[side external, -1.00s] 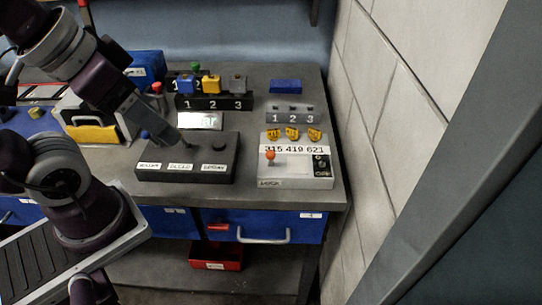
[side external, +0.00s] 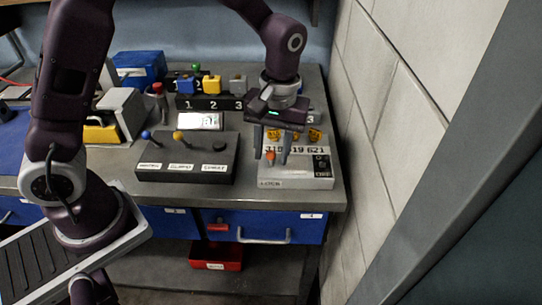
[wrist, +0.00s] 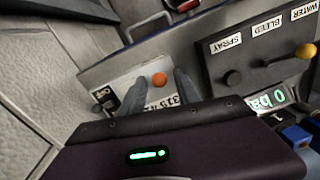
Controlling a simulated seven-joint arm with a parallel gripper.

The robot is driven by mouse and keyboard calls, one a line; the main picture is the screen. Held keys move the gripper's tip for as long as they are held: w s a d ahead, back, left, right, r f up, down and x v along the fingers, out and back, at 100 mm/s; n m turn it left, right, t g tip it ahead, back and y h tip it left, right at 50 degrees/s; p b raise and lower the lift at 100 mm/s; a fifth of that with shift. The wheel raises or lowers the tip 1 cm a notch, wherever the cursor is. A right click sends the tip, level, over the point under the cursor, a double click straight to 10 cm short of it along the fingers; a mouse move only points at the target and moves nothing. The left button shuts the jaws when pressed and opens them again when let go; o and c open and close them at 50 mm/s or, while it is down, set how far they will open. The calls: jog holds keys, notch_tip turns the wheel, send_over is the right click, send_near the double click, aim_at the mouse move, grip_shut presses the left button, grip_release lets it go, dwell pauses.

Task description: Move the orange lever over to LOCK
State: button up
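The orange lever (side external: 270,156) has a round orange knob and stands at the left of a light grey control box (side external: 315,184). A LOCK label (side external: 270,184) is on the box's front edge, below the lever. My gripper (side external: 271,161) is over this box, pointing down, with its fingers apart on either side of the lever. In the wrist view the orange knob (wrist: 158,79) shows between the two open fingers (wrist: 160,76). I cannot tell whether either finger touches it. The lever's shaft is mostly hidden.
A dark box (side external: 187,167) with blue (side external: 145,134) and yellow (side external: 178,135) levers and a black knob (side external: 219,146) stands just left. Yellow knobs (side external: 314,134) and a number strip sit behind the lever. A wall (side external: 405,100) rises at the right.

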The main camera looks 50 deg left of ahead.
notch_tip(320, 180, down, 2)
jog(key=shift+f, duration=0.1)
grip_shut()
jog(key=shift+a, duration=0.15)
jog(key=g+h, duration=0.2)
jog(key=w+a+g+h, duration=0.1)
jog(key=shift+w+a+r, duration=0.1)
jog(key=shift+r, duration=0.15)
jog(key=shift+w+a+f+g+h, duration=0.1)
jog(key=shift+w+a+g+h, duration=0.1)
jog(key=shift+g+h, duration=0.45)
jog(key=shift+w+a+f+g+h, duration=0.1)
jog(key=shift+w+a+g+h, duration=0.1)
jog(key=shift+g+h, duration=0.5)
jog(key=shift+w+a+g+h, duration=0.2)
jog(key=shift+g+h, duration=0.45)
